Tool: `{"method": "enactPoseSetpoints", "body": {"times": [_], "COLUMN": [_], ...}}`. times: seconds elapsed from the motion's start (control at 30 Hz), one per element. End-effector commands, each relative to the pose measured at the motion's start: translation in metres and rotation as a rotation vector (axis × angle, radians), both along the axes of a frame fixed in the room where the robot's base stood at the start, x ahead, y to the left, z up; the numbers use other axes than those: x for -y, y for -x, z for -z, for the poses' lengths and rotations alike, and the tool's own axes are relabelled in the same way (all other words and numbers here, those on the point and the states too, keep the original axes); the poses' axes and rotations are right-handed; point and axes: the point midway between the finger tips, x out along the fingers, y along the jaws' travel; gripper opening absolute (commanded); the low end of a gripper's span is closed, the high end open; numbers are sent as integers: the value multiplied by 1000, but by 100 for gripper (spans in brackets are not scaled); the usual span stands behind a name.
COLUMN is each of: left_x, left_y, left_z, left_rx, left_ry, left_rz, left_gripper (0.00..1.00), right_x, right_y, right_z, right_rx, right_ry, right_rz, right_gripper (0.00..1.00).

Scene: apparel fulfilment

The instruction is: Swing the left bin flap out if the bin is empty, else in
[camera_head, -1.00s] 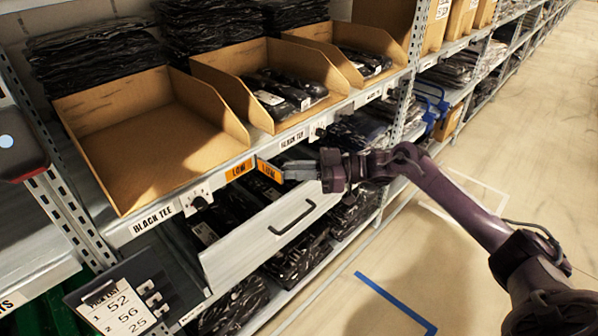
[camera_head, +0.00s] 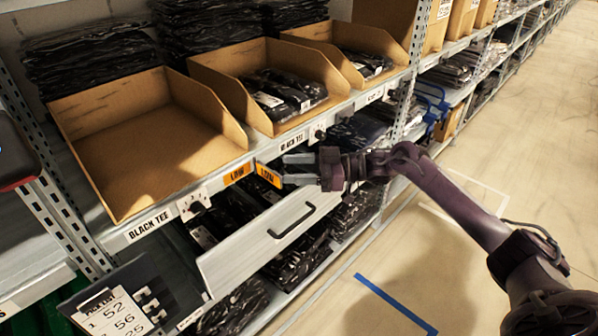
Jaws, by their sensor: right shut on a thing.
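The left bin (camera_head: 72,112) is a tan open-fronted box on the shelf, and its floor is bare. Its shelf edge carries a BLACK TEE label (camera_head: 150,224) and an orange LOW plate (camera_head: 237,174). A second orange LOW face, the flap (camera_head: 267,175), stands out at an angle from the shelf edge beside that plate. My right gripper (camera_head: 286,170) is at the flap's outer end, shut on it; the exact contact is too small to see. My left gripper is out of view.
The middle bin (camera_head: 238,80) and the right bin (camera_head: 385,45) hold black packed garments. A pale drawer front with a dark handle (camera_head: 290,222) juts out below my right gripper. A pick list (camera_head: 112,312) is at the lower left. Open floor (camera_head: 500,230) lies right.

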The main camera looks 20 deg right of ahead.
Motion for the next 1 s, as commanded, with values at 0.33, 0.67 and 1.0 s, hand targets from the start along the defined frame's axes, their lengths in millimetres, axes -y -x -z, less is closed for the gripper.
{"method": "enactPoseSetpoints", "body": {"times": [0.33, 0.67, 1.0], "left_x": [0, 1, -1], "left_y": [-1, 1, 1], "left_z": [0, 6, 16], "left_rx": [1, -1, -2], "left_ry": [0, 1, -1], "left_rz": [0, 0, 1], "left_gripper": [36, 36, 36], "right_x": [-3, 17, 66], "right_y": [-3, 7, 33], "right_z": [-6, -3, 1], "right_rx": [17, 15, 6], "right_ry": [-4, -2, -2], "right_rz": [3, 5, 1], "right_gripper": [41, 41, 41]}}
